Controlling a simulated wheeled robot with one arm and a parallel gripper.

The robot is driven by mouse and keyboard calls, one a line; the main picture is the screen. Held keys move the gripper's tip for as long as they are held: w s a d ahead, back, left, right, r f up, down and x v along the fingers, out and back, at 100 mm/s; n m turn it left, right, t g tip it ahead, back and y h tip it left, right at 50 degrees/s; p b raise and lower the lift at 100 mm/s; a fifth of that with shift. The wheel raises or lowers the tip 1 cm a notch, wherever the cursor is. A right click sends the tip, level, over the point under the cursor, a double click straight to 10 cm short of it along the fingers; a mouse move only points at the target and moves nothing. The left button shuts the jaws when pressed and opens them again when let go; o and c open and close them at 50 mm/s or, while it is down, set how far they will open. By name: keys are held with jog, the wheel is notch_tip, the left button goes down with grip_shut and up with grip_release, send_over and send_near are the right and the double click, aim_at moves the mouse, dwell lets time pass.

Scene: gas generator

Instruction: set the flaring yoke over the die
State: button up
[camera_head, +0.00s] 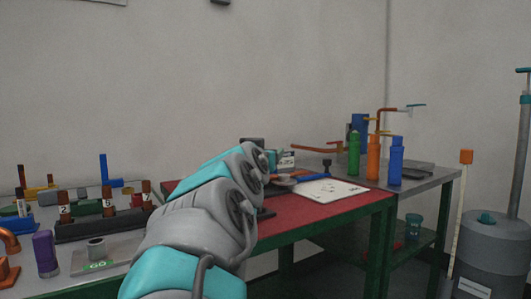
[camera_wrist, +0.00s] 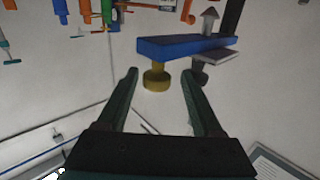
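A blue bar-shaped tool (camera_wrist: 180,46) is in the wrist view, with a yellow knob (camera_wrist: 156,80) and a grey knob (camera_wrist: 199,76) by it and a grey pointed part (camera_wrist: 210,20) near its right end. I cannot tell which parts are the flaring yoke and which the die. In the head view a blue tool (camera_head: 309,181) with a dark upright handle (camera_head: 327,163) lies on the red-topped bench. My gripper (camera_wrist: 160,74) is open and empty. The yellow knob shows between its fingertips, apparently beyond them. In the head view my arm hides most of the gripper.
A white sheet (camera_head: 332,190) lies on the red bench top (camera_head: 310,211). Green (camera_head: 354,154), orange (camera_head: 373,158) and blue (camera_head: 395,161) bottles stand at the right. A rack of brown tubes (camera_head: 100,224) and a purple cylinder (camera_head: 45,254) are at the left.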

jog(key=shift+w+d+r+y, duration=0.15)
jog(key=shift+d+y, duration=0.1)
jog(key=shift+y, duration=0.05)
dwell(0.4)
